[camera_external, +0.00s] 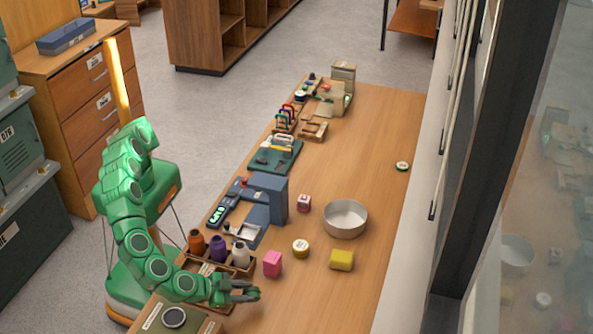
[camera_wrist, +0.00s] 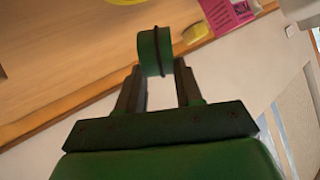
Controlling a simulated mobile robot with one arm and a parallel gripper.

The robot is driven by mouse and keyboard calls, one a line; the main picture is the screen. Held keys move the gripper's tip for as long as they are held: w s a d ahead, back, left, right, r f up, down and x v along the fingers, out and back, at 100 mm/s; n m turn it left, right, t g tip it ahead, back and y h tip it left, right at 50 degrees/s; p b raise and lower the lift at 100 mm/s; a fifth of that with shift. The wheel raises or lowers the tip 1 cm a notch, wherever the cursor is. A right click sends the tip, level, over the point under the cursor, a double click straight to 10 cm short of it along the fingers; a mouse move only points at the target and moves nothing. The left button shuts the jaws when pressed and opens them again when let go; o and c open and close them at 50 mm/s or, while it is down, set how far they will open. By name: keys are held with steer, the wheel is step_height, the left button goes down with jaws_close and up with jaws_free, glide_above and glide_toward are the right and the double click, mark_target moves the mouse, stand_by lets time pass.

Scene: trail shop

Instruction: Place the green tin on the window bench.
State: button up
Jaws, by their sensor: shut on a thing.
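The green tin (camera_wrist: 152,55), round with a dark band, sits between the fingertips of my gripper (camera_wrist: 160,75) in the wrist view. My gripper is shut on it. In the external view my gripper (camera_external: 246,291) is low over the near end of the long wooden window bench (camera_external: 385,125), beside the bottle rack. The tin is hard to make out there. The bench surface also shows in the wrist view (camera_wrist: 60,55). I cannot tell whether the tin touches the bench.
A wooden rack (camera_external: 243,269) with several bottles stands beside my gripper. The bench's near right part is clear.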

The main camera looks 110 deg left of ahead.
steer(key=shift+f, duration=1.45)
steer(key=shift+f, duration=0.1)
steer(key=o, duration=1.1)
